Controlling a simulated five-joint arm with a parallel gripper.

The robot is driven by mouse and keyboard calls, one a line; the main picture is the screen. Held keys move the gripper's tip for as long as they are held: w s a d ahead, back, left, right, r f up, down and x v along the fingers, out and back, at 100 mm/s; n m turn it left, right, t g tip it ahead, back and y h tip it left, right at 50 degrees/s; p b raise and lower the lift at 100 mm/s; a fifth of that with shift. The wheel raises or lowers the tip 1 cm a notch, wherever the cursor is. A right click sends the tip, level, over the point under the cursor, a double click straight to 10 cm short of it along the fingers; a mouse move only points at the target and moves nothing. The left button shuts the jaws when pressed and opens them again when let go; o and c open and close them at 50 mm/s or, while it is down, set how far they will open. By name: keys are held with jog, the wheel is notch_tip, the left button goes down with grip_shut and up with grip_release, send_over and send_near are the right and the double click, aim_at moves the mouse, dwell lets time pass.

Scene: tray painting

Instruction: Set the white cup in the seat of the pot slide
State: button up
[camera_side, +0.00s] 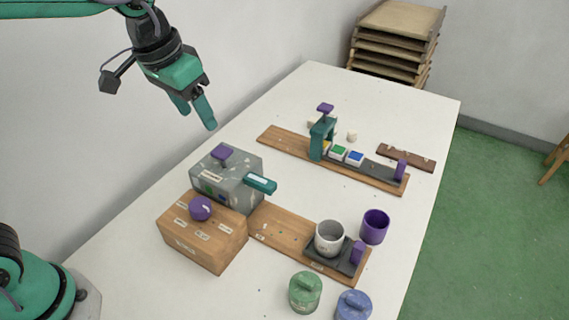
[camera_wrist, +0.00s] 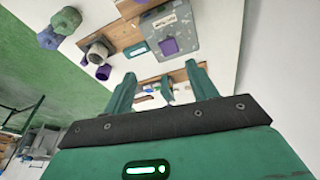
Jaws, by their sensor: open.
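The white cup (camera_side: 329,239) stands upright on the dark pot slide (camera_side: 347,262), at the near right end of a wooden board. It looks seated there, though its base is partly hidden by the slide's raised edge. The slide has a purple handle (camera_side: 358,253) beside the cup. In the wrist view the cup (camera_wrist: 98,52) shows at upper left, apart from my fingers. My gripper (camera_side: 197,114) is open and empty, high above the table's far left side, well away from the cup. It also shows in the wrist view (camera_wrist: 161,82).
A purple cup (camera_side: 375,227) stands beside the slide. A grey speckled box (camera_side: 228,178) and a wooden box (camera_side: 203,237) stand left. A stamp station (camera_side: 322,138) with paint blocks is behind.

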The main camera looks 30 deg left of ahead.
jog(key=s+a+f+n+t+y, duration=0.1)
jog(key=s+a+f+n+t, duration=0.1)
jog(key=s+a, duration=1)
jog(key=shift+s+f+t, duration=0.3)
jog(key=shift+s+f, duration=0.2)
jog(key=shift+f, duration=0.2)
